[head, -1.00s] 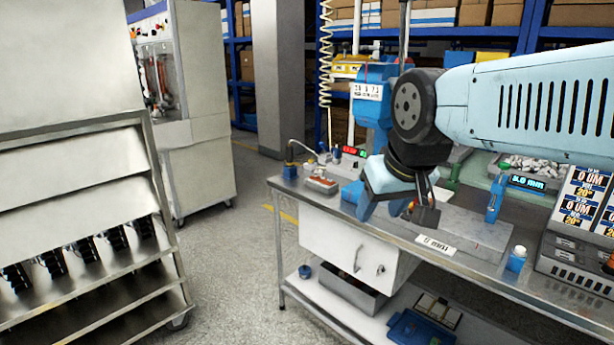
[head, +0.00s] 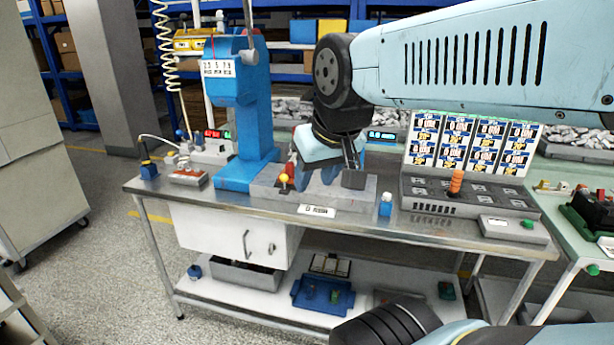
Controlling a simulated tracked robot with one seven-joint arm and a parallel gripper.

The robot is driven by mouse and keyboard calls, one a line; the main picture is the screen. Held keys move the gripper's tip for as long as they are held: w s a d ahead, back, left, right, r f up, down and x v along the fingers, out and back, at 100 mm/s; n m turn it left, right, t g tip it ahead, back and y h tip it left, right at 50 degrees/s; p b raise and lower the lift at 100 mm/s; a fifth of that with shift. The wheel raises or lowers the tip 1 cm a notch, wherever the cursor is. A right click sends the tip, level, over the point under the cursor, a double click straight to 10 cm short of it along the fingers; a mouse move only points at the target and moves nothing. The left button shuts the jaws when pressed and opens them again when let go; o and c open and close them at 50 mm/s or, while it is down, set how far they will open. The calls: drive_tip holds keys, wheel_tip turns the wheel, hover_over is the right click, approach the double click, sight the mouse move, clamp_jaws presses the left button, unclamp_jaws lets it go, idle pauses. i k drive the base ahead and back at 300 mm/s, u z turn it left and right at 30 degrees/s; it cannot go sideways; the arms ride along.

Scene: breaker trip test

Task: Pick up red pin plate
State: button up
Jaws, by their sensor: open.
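I cannot clearly identify a red pin plate. A small block with a reddish top (head: 188,178) lies at the left end of the steel workbench (head: 350,222). A small red part (head: 291,168) shows by a yellow-knobbed lever (head: 284,179) on the grey fixture at the bench's middle. My gripper (head: 332,176) hangs over this fixture, pointing down, open, with nothing seen between its fingers. Its fingers partly cover the fixture, and its height above it is hard to tell.
A blue press (head: 238,110) stands left of my gripper. A grey panel with an orange cylinder (head: 456,182) and price-like cards stands to the right. A small blue bottle (head: 385,204) is near the front edge. A blue tray (head: 322,297) lies on the lower shelf.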

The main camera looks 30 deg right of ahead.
sight(290, 169)
drive_tip(key=u, duration=0.75)
drive_tip(key=i, duration=0.15)
drive_tip(key=z, duration=2.7)
drive_tip(key=k, duration=1.35)
drive_tip(key=u, duration=0.95)
drive_tip(key=i, duration=1)
drive_tip(key=u, duration=0.15)
